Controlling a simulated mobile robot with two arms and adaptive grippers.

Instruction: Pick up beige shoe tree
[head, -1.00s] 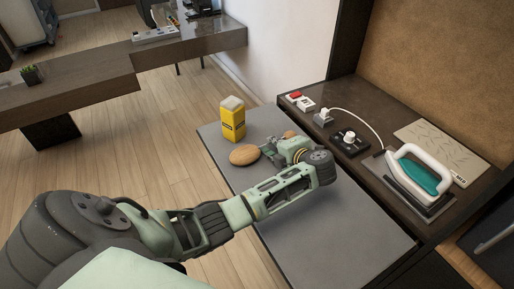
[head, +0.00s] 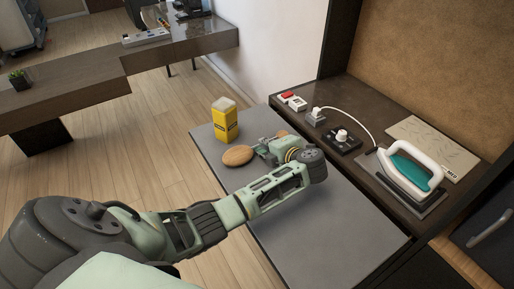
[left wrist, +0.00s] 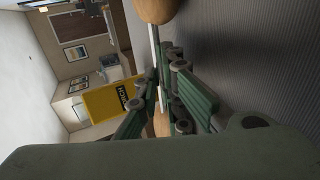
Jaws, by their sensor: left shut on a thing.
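The beige shoe tree (head: 238,156) has light wooden ends joined by a thin metal rod and is at the far left part of the grey board. My left gripper (head: 266,147) is at its middle, shut on the rod between the wooden ends. In the left wrist view, one wooden end of the shoe tree (left wrist: 157,9) is at the top and part of the other is behind the fingers. My left gripper's fingers (left wrist: 162,95) close around the rod there. I cannot tell whether the shoe tree touches the board. My right gripper is not in view.
A yellow bottle (head: 224,124) stands just behind the shoe tree, and also shows in the wrist view (left wrist: 108,102). A teal and white iron (head: 412,170), a corded plug (head: 317,114) and a black switch box (head: 342,138) sit on the dark shelf. The board's front (head: 340,225) is clear.

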